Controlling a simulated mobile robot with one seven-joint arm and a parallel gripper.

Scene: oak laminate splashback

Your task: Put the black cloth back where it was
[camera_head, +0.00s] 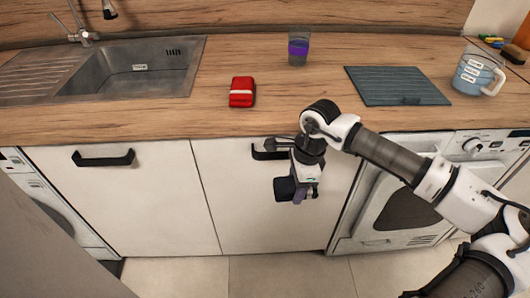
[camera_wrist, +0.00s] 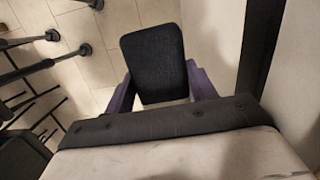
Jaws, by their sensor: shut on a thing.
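The black cloth (camera_wrist: 155,62) is a dark, textured, rounded rectangle between the two purple fingers of my gripper (camera_wrist: 160,88) in the wrist view. In the head view the cloth (camera_head: 284,189) is a small dark shape at my gripper (camera_head: 302,192). My gripper is shut on it and points down in front of the white cabinet door, below the counter edge. The cloth hangs clear of the floor. Its far side is hidden, and the head view shows little of its outline.
The wooden counter (camera_head: 180,120) holds a sink (camera_head: 130,75), a red block-like item (camera_head: 242,92), a glass with a purple band (camera_head: 298,48), a dark ribbed mat (camera_head: 396,86) and a mug (camera_head: 478,72). Black handles (camera_head: 103,159) project from the cabinets. Black furniture legs (camera_wrist: 35,70) stand on the floor.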

